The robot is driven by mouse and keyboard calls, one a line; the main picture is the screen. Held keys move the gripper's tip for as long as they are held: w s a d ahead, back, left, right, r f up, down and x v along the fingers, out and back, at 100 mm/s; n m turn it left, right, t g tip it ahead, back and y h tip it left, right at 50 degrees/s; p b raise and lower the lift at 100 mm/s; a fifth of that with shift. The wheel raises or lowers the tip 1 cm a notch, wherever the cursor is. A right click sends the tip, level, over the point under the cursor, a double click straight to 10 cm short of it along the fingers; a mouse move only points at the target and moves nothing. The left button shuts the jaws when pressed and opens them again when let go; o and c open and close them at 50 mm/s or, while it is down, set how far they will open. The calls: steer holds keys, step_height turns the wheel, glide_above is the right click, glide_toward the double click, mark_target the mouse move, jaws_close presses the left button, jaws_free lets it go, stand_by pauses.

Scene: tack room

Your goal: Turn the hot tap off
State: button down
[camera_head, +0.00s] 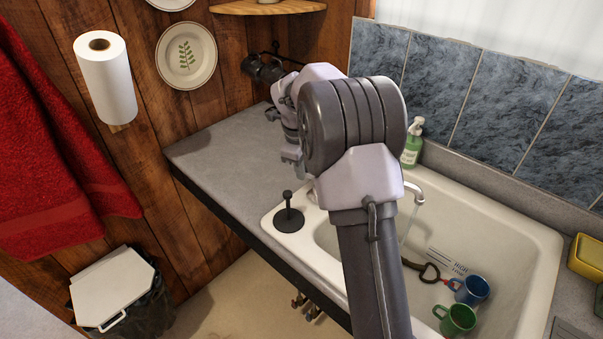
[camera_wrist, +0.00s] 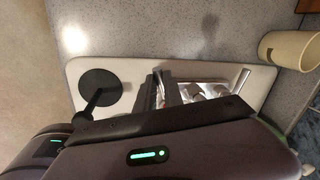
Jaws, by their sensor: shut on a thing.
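The sink's chrome spout (camera_head: 413,190) curves over the white basin (camera_head: 520,235), and a thin stream of water seems to fall from it. My arm hides the base of the taps in the head view. In the wrist view, my gripper (camera_wrist: 165,88) is at the sink's back ledge, beside the chrome tap fittings (camera_wrist: 215,90). It is shut on what looks like a tap handle, mostly hidden by the fingers. I cannot read whether it is the hot one.
A black plunger-like stopper (camera_head: 289,215) stands on the sink's left corner. Blue (camera_head: 470,290) and green (camera_head: 456,319) mugs lie in the basin. A green soap bottle (camera_head: 412,145) stands behind it. A beige cup (camera_wrist: 288,50) is near the taps. The left counter (camera_head: 225,160) is clear.

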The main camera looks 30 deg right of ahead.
steer(key=shift+w+d+m+g, duration=0.15)
steer(key=shift+w+d+m, duration=0.15)
steer(key=shift+m, duration=0.7)
steer(key=shift+w+d+m+g, duration=0.2)
steer(key=shift+d+m, duration=0.2)
steer(key=shift+m, duration=0.6)
steer(key=shift+r, duration=0.1)
steer(key=c, duration=1.5)
jaws_free()
steer(key=shift+o, duration=0.2)
steer(key=a+r+p, duration=0.1)
steer(key=r+p, duration=0.1)
steer(key=r, duration=0.6)
steer(key=s+a+r+p, duration=0.1)
steer(key=a+r+p, duration=0.1)
steer(key=r, duration=0.7)
steer(key=shift+p, duration=0.65)
steer(key=shift+a, duration=0.1)
